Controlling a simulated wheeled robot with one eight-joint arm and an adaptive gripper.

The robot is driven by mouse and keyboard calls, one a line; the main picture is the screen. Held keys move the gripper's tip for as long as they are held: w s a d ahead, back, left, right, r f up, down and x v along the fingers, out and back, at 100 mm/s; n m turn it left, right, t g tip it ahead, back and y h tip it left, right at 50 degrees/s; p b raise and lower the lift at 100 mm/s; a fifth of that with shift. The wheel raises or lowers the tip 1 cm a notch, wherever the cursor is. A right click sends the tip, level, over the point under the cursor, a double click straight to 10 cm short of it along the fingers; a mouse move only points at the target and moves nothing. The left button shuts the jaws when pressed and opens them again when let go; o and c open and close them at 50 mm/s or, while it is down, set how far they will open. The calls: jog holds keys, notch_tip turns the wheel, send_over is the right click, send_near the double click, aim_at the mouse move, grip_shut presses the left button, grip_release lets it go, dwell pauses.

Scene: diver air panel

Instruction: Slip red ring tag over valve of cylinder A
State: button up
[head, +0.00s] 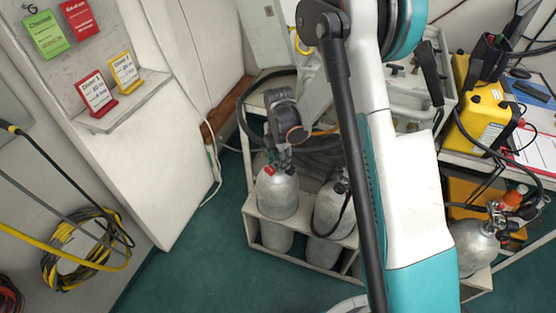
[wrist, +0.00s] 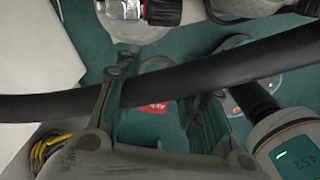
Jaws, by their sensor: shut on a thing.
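The red ring tag (wrist: 152,107), with pale marks, shows between the fingers of my gripper (wrist: 155,100) in the wrist view, under a dark hose. My gripper is shut on it; the contact itself is partly hidden. In the head view my gripper (head: 280,157) is just above the left grey cylinder (head: 277,195) in the rack, and a small red patch (head: 269,170) shows at the cylinder's top. I cannot read a letter on it. A silver valve (wrist: 125,8) with a black knob (wrist: 163,12) is at the wrist view's top edge. I cannot tell whether the ring touches a valve.
A second cylinder (head: 334,205) stands close on the right in the white rack (head: 250,228). The thick dark hose (wrist: 60,106) crosses the wrist view. A shelf (head: 125,100) with small signs is at left. Teal floor (head: 195,265) left of the rack is free.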

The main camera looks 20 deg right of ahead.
jog(key=shift+n, duration=0.8)
jog(key=shift+w+d+f+p, duration=0.1)
jog(key=shift+w+d+f, duration=0.2)
jog(key=shift+w, duration=0.9)
jog(key=shift+w+d+f+p, duration=0.15)
jog(key=shift+w+d+f, duration=0.15)
jog(key=shift+w, duration=0.95)
jog(key=shift+w+d+f+p, duration=0.1)
jog(key=shift+w+d+f, duration=0.2)
jog(key=shift+w, duration=0.9)
jog(key=shift+w+d, duration=0.1)
jog(key=shift+w, duration=0.15)
jog(key=shift+b, duration=0.3)
jog(key=shift+f+b, duration=0.3)
jog(key=shift+f, duration=0.1)
jog(key=shift+f+b, duration=1.65)
jog(key=shift+b, duration=0.05)
jog(key=o, duration=1)
jog(key=shift+o, duration=0.2)
jog(key=shift+d, duration=0.1)
